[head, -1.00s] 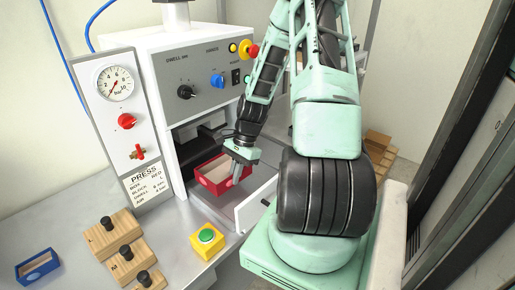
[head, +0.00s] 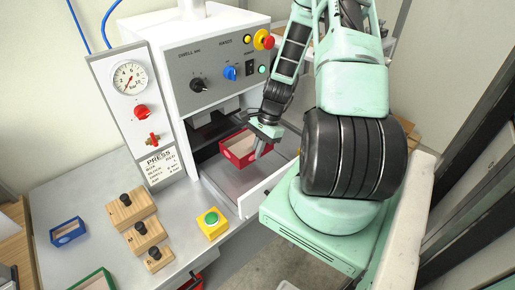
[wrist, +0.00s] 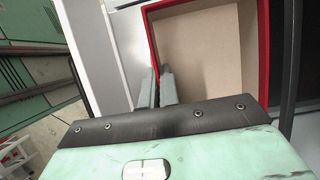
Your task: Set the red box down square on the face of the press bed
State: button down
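The red box (head: 238,153), open-topped with a pale inside, is at the mouth of the press. My gripper (head: 265,146) reaches down at its right end. In the wrist view the two fingers (wrist: 157,87) are close together, one on each side of the wall of the red box (wrist: 211,7), and seem shut on it. The grey press bed (head: 232,182) shows bare in front of the box. The box hides the bed beneath it, so I cannot tell whether it touches the face or hangs just above.
A white panel (head: 268,190) edges the bed at the front right. A yellow block with a green button (head: 212,222), wooden knobbed blocks (head: 131,208) and a blue box (head: 67,232) stand on the bench. A green-rimmed box (head: 93,280) is at the front edge.

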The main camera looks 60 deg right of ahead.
jog(key=shift+f+b, duration=2.45)
jog(key=shift+f, duration=0.95)
jog(key=shift+f+b, duration=0.45)
jog(key=shift+f, duration=0.2)
jog(key=c, duration=1.6)
grip_release()
jog(key=b+v, duration=0.2)
jog(key=v, duration=1.5)
jog(key=shift+s+r+b, duration=0.1)
jog(key=shift+r+b, duration=0.1)
jog(key=shift+b, duration=0.1)
